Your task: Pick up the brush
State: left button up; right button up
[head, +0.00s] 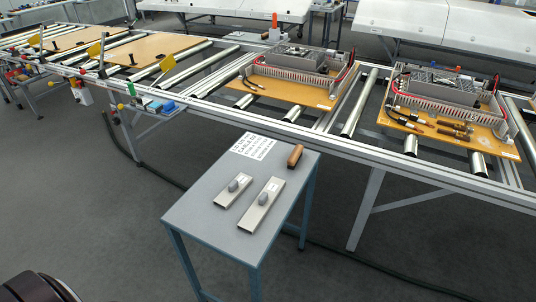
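A small item with a brown, wood-like rounded body (295,156) lies at the far right corner of the small grey table (215,226). It looks like the brush, but its bristles cannot be made out. Nothing touches it from above. Neither of my grippers shows in the head view. Only a dark rounded part, probably mine, shows at the bottom left corner, well away from the table.
Floor left of the table is clear.

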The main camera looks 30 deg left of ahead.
aim_at(294, 156)
jog(key=i+l+u, duration=0.15)
jog(key=u, duration=0.25)
jog(key=i+l+u, duration=0.25)
jog(key=u, duration=0.2)
jog(key=i+l+u, duration=0.2)
jog(key=u, duration=0.2)
jog(key=i+l+u, duration=0.1)
jog(key=l+u, duration=0.3)
